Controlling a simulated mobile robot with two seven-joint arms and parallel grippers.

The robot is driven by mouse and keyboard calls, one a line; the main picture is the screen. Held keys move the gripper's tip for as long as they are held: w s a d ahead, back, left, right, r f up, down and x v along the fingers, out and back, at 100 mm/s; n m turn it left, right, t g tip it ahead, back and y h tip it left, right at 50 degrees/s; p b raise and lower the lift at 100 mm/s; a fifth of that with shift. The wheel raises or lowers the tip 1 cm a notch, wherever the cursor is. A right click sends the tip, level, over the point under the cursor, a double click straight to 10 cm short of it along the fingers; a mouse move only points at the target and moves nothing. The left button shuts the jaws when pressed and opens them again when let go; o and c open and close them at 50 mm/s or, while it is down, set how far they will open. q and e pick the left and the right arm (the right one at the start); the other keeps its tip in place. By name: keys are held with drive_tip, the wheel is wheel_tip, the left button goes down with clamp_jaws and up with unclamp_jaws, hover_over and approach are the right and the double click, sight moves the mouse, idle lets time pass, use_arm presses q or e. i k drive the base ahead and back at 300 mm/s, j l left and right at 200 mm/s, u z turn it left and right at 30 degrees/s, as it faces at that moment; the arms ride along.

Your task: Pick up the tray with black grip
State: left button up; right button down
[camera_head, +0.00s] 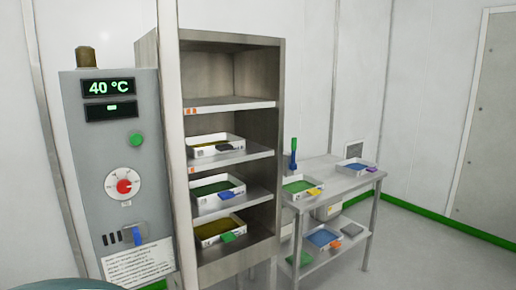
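The tray with the black grip (205,152) is a shallow white tray with dark yellow-olive content. It sits on a middle shelf of the open metal cabinet (258,120), above two other trays. Its black grip (224,148) is at the front, towards the right, facing the open side. Neither of my grippers is in view.
A control panel (117,165) stands left of the cabinet. The steel table (333,185) at right holds more trays. Floor (420,255) at right is clear.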

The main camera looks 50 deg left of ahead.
sight(215, 146)
drive_tip(key=i+l+u, duration=0.15)
drive_tip(key=i+l, duration=0.2)
drive_tip(key=i, duration=0.25)
drive_tip(key=i+l+u, duration=0.2)
drive_tip(key=i+l, duration=0.2)
drive_tip(key=i, duration=0.2)
drive_tip(key=i+j+u, duration=0.15)
drive_tip(key=i+u, duration=0.15)
drive_tip(key=u, duration=0.2)
drive_tip(key=i+u, duration=0.45)
drive_tip(key=i+l+u, duration=0.1)
drive_tip(key=u, duration=0.4)
drive_tip(key=i, duration=0.1)
